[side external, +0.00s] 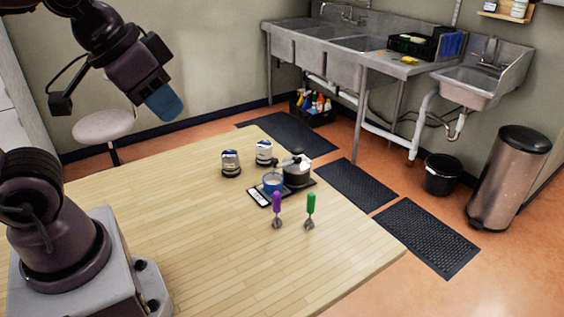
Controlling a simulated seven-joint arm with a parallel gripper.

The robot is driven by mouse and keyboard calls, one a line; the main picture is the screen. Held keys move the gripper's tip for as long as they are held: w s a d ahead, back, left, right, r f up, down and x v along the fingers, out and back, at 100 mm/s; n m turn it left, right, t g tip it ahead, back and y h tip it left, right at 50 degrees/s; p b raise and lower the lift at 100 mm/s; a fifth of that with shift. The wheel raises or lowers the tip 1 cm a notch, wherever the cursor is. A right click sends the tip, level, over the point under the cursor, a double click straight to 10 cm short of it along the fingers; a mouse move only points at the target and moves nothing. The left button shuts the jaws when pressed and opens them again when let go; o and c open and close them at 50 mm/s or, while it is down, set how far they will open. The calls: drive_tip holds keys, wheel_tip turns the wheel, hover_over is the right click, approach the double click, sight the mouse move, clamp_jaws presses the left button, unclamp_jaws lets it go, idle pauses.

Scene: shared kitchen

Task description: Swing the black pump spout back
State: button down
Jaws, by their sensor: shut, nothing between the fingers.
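A silver-and-black vessel (297,179) stands near the far right part of the wooden table (180,235). A dark piece on its top (297,154) may be the black pump spout; it is too small to tell which way it points. A blue cup (272,184) with pale contents stands beside the vessel, on a flat black scale-like pad (258,197). My gripper (165,105), with a blue end, is shut and empty. It hangs high at the upper left, well apart from the vessel.
Two dark jars with white tops, one left (231,163) and one right (264,153), stand behind the cup. A purple-handled whisk (277,208) and a green-handled whisk (310,210) stand in front. The table's left and front are clear. Steel sinks (355,62) line the wall.

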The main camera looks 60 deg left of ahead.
idle(0.4)
drive_tip(key=c, duration=1.3)
unclamp_jaws()
drive_tip(key=shift+w+a+f, duration=0.1)
drive_tip(key=shift+a+f, duration=0.05)
drive_tip(key=shift+f, duration=0.05)
drive_tip(key=shift+o, duration=1.4)
drive_tip(key=shift+w+a+f+n+g, duration=0.15)
drive_tip(key=shift+w+a+f+g, duration=0.1)
drive_tip(key=shift+w+f+g, duration=0.2)
drive_tip(key=shift+w+a+f+n+g, duration=0.15)
drive_tip(key=shift+w+a+f+g, duration=0.1)
drive_tip(key=shift+w+f+g, duration=0.15)
drive_tip(key=n+g, duration=0.4)
drive_tip(key=n, duration=0.3)
hover_over(275, 160)
wheel_tip(275, 160, down, 11)
wheel_tip(275, 160, down, 13)
drive_tip(key=shift+a, duration=0.1)
clamp_jaws()
